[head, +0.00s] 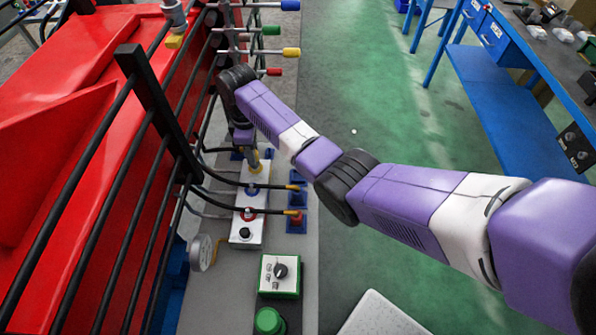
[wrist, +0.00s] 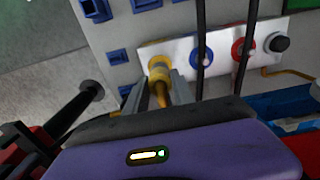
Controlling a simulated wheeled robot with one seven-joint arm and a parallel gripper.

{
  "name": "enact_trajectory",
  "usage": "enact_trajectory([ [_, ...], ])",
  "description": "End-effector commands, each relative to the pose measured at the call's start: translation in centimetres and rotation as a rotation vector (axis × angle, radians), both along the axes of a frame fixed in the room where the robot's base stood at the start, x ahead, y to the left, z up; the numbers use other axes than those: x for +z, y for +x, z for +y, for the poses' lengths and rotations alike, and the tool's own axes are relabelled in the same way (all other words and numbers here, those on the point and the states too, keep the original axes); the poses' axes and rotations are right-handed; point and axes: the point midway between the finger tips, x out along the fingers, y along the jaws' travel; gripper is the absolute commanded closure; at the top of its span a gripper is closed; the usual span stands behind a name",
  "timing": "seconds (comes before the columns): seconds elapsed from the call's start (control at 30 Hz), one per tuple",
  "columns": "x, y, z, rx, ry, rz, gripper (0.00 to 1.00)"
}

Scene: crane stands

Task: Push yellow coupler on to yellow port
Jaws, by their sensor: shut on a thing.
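My gripper (wrist: 164,90) is shut on the yellow coupler (wrist: 161,94), which shows between the two grey fingers in the wrist view. The coupler's far end is at the yellow port (wrist: 157,65), at the left end of the white port block (wrist: 220,44). I cannot tell whether it is fully seated. In the head view my gripper (head: 250,158) points down over the far end of the white block (head: 262,174), with the yellow coupler (head: 254,160) under it. The yellow port is mostly hidden there.
Blue (head: 252,191) and red (head: 248,213) ports with black hoses and a black knob (head: 244,232) sit nearer on the block. Blue holders (head: 296,200) stand right of it. Black rails and the red machine (head: 50,130) are close on the left. A dial box (head: 279,274) stands nearer.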

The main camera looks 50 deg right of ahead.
Motion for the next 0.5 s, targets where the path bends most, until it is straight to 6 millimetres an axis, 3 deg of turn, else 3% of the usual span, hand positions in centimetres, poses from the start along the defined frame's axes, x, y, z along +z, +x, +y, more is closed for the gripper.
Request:
enact_trajectory([
  [0.43, -0.95, -0.01, 0.00, 0.000, 0.001, 0.001, 1.00],
  [0.47, -0.86, 0.00, 0.00, 0.000, 0.000, 0.000, 0.64],
  [0.5, -0.84, 0.00, 0.00, 0.000, 0.000, 0.000, 0.56],
])
